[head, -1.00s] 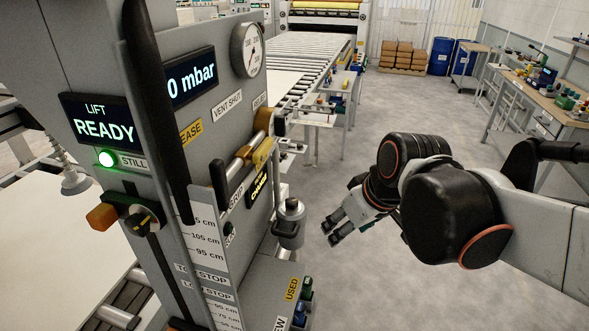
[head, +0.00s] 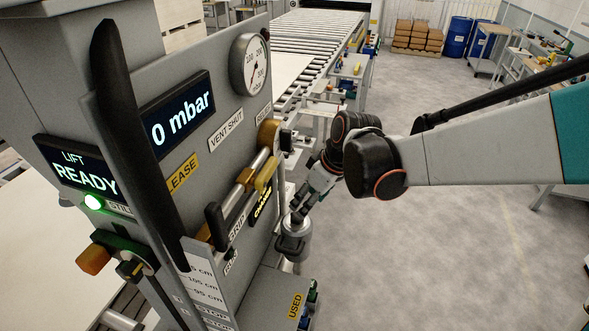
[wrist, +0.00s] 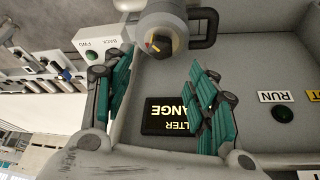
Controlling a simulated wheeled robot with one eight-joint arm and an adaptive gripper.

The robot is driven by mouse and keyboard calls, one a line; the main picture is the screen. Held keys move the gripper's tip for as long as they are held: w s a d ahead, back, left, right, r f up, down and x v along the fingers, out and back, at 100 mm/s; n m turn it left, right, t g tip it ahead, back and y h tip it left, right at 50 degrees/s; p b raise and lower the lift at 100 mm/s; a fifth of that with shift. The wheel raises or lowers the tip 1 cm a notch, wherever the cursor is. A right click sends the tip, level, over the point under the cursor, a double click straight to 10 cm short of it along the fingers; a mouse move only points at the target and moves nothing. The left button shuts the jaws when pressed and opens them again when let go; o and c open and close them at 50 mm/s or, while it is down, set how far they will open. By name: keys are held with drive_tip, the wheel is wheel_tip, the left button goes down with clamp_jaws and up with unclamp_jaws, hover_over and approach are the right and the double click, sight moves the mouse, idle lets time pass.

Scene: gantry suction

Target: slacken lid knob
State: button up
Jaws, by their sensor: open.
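The grey filter canister (head: 292,246) stands beside the panel in the head view, its top partly hidden by my gripper. In the wrist view the round grey canister lid (wrist: 150,18) carries a dark lid knob (wrist: 158,43) with yellow and orange marks. My gripper (head: 298,212) is just above the canister in the head view. In the wrist view my gripper (wrist: 162,72) is open, its teal-padded fingers spread left and right of the knob's line. The knob lies beyond the fingertips, with no contact visible.
The grey panel (head: 215,150) stands close to my gripper's left, with a lit filter-change sign (head: 262,200) and a brass-coloured valve (head: 240,180). A used-filter holder (head: 297,305) is below the canister. A looped black handle (wrist: 205,28) is beside the lid. Floor is free at right.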

sight(297, 219)
drive_tip(key=b+x, duration=0.1)
drive_tip(key=x, duration=0.7)
drive_tip(key=c, duration=1.1)
